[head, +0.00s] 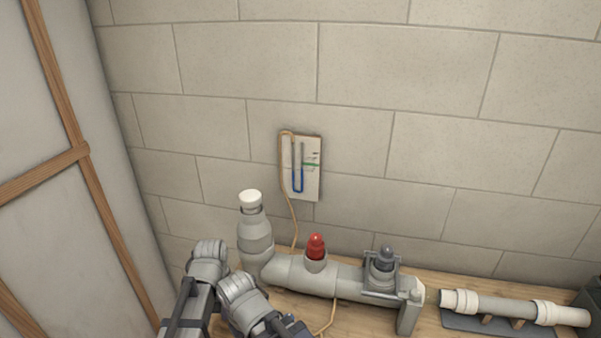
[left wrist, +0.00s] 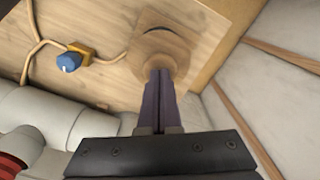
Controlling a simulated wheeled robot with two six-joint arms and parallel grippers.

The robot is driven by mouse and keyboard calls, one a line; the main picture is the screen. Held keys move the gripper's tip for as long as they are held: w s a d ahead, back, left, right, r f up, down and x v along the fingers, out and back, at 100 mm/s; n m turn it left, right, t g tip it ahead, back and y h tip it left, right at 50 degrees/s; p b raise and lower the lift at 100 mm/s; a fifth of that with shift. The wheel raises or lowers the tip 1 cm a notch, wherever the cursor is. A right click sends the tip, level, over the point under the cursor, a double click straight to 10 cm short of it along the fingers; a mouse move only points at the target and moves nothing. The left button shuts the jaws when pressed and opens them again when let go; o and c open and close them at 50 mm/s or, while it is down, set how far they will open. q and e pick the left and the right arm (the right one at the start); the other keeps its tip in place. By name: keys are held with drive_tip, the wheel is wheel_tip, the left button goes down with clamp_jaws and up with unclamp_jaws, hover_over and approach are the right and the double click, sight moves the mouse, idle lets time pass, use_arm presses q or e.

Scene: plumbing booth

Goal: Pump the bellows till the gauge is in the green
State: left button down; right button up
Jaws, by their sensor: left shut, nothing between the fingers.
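The gauge (head: 311,185) is a white board on the block wall with a blue U-shaped tube and a short green mark at its right. The liquid levels are too small to read surely against the green. In the left wrist view a round wooden disc (left wrist: 143,68), seemingly the bellows top, lies on the wooden bench. My left gripper (left wrist: 162,75) is shut and empty, its dark fingers pointing at the disc and covering part of it. I cannot tell whether the tips touch it. In the head view my left arm fills the bottom left. My right gripper is not in view.
A grey pipe assembly (head: 350,283) with a red plug (head: 316,246) and a white-capped upright (head: 254,232) stands behind my arm. A tan hose runs to a brass valve with a blue knob (left wrist: 68,62). A white pipe (head: 515,307) rests on a stand at right.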

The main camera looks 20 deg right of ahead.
use_arm(q)
drive_tip(key=shift+f+b, duration=1.2)
drive_tip(key=shift+f, duration=0.15)
drive_tip(key=shift+r+p, duration=2.05)
drive_tip(key=shift+f, duration=0.1)
idle(0.5)
idle(1.8)
drive_tip(key=shift+f, duration=0.1)
idle(0.4)
drive_tip(key=shift+r, duration=0.25)
idle(1.4)
